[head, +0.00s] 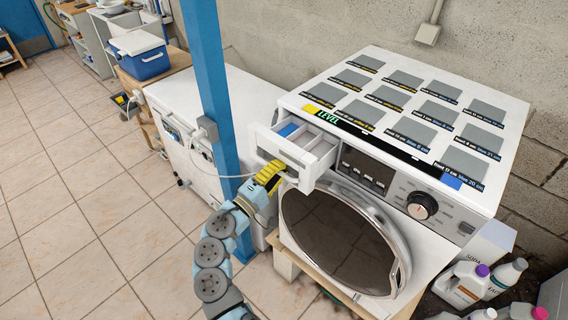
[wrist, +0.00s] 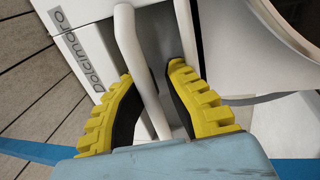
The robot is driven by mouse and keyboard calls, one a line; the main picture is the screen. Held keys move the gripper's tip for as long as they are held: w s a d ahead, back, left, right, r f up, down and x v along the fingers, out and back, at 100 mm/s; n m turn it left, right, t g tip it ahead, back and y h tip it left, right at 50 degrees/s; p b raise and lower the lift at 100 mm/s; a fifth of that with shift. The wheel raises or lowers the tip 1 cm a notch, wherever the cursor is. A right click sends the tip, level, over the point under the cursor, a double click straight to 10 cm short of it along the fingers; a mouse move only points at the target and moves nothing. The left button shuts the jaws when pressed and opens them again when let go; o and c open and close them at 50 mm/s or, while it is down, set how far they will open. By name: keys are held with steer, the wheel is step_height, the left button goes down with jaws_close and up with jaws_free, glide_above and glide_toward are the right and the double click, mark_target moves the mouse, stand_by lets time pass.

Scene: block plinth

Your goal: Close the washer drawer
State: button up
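The washer (head: 345,220) is a white front-loader with a round dark door. Its drawer (head: 288,152), at the upper left of the front, is pulled out, and blue and white compartments show inside. My gripper (head: 271,174) has yellow ridged fingers and is at the drawer's front. In the wrist view my gripper (wrist: 152,75) has its fingers spread apart, with a white bar handle (wrist: 137,70) running between them. I see gaps beside the bar, so it is not clamped. The drawer front with printed lettering (wrist: 82,55) shows at upper left.
A blue post (head: 208,80) stands left of the washer, close to my arm. A white chest (head: 215,110) is behind it. Labelled grey tiles (head: 405,95) cover the washer top. Bottles (head: 462,284) stand at lower right. The tiled floor at left is clear.

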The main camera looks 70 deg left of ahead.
step_height(320, 180, down, 2)
steer(key=shift+s, duration=0.1)
steer(key=b+v, duration=0.4)
steer(key=v, duration=0.8)
steer(key=shift+b, duration=0.4)
stand_by(0.7)
steer(key=shift+s+r, duration=0.1)
steer(key=shift+s, duration=0.05)
steer(key=shift+s+d+b, duration=0.2)
steer(key=shift+s+b, duration=0.35)
steer(key=shift+s, duration=0.1)
steer(key=r+v, duration=0.1)
steer(key=v, duration=0.5)
steer(key=shift+s+d+r+b, duration=0.15)
steer(key=shift+s+d+b, duration=0.25)
steer(key=shift+d+b, duration=0.05)
